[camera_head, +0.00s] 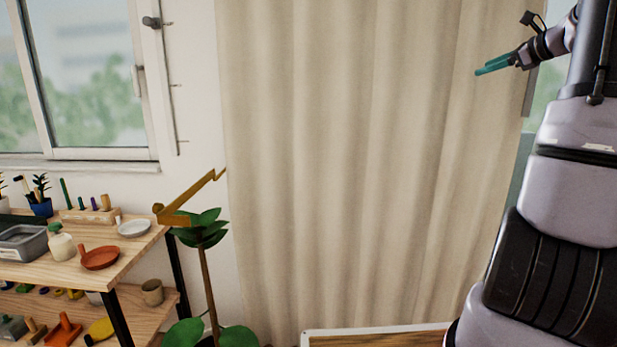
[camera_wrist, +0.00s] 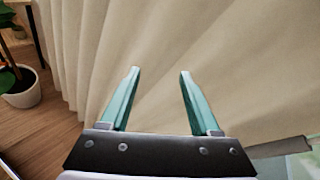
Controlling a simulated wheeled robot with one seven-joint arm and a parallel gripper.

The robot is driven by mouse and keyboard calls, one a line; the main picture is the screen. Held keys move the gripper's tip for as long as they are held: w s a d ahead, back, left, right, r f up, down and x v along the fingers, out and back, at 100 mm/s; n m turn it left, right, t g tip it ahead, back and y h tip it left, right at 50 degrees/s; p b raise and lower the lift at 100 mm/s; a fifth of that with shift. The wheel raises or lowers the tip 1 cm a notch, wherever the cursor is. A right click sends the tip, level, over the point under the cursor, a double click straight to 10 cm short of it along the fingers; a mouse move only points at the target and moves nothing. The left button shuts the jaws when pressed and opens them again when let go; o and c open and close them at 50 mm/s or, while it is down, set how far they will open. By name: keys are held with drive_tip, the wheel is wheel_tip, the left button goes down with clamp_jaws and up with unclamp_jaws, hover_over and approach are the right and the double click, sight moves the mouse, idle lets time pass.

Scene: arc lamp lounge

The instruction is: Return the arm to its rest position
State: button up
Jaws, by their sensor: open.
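My gripper (camera_head: 481,70) shows at the upper right of the head view, raised in front of the beige curtain (camera_head: 350,150). Its two teal fingers are apart, and it is empty. In the wrist view my gripper (camera_wrist: 160,72) points toward the curtain (camera_wrist: 230,50), with the fingers spread and nothing between them. My arm and body fill the right side of the head view.
A wooden shelf (camera_head: 130,248) at left holds a grey bin (camera_head: 24,243), a terracotta saucer (camera_head: 100,258), a white dish (camera_head: 134,228) and small tools. A leafy plant (camera_head: 206,270) stands beside it. A wood-topped surface (camera_head: 370,340) lies at bottom centre. A window (camera_head: 90,80) is upper left.

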drive_tip(key=s+a+f+n+g, duration=0.1)
drive_tip(key=s+a+n+g, duration=0.2)
drive_tip(key=a, duration=0.4)
drive_tip(key=s+a+f+n, duration=0.1)
drive_tip(key=s+a+n, duration=0.3)
drive_tip(key=s+a, duration=0.3)
drive_tip(key=s+a+n+g, duration=0.2)
drive_tip(key=s+a+n, duration=0.1)
drive_tip(key=a, duration=0.5)
drive_tip(key=s+a+f+n+h, duration=0.1)
drive_tip(key=s+a+f+n, duration=0.2)
drive_tip(key=s+n, duration=0.3)
drive_tip(key=s+a+f+n+h, duration=0.2)
drive_tip(key=s+a+f+n, duration=0.2)
drive_tip(key=s, duration=0.8)
drive_tip(key=shift+f+n+g+h, duration=0.3)
drive_tip(key=shift+f+n, duration=0.05)
drive_tip(key=shift+n, duration=0.65)
